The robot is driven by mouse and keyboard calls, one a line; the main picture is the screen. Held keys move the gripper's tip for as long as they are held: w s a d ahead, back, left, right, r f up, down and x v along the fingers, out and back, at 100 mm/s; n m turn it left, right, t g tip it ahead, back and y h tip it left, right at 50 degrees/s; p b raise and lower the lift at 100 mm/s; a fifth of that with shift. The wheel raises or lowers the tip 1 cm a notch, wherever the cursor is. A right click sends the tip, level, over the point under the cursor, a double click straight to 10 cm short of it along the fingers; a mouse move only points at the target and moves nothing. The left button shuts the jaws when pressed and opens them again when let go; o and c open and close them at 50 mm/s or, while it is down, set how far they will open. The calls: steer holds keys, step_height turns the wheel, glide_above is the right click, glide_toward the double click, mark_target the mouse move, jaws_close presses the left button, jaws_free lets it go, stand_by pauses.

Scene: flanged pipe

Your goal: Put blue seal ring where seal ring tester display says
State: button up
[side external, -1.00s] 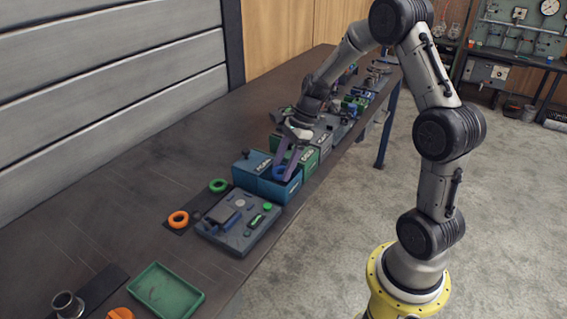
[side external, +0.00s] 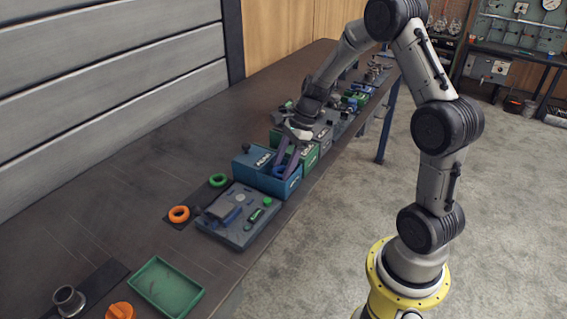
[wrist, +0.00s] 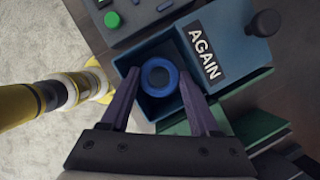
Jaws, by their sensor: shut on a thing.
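The blue seal ring (wrist: 147,82) is between the fingertips of my gripper (wrist: 158,73), which is shut on it. In the wrist view the ring lies within the outline of an open blue bin (wrist: 161,116) with an AGAIN label (wrist: 204,55). In the side view the ring (side external: 279,171) is at the bin's opening, and the gripper points down into the bin (side external: 282,188). I cannot tell whether the ring touches the bin floor. The grey tester (side external: 240,232) stands beside the bin; its display is too small to read.
Green boxes (side external: 309,158) stand close behind the blue bin. An orange ring (side external: 179,214) and a green ring (side external: 218,180) lie left of the tester. A green tray (side external: 166,286) is at the front. The bench's left side is mostly clear.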

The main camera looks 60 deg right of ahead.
steer(key=shift+f, duration=0.1)
stand_by(0.3)
steer(key=o, duration=1.5)
steer(key=shift+o, duration=0.2)
steer(key=shift+s, duration=0.1)
steer(key=shift+a+f, duration=0.1)
steer(key=shift+s, duration=0.1)
steer(key=shift+c, duration=1)
steer(key=shift+o, duration=0.8)
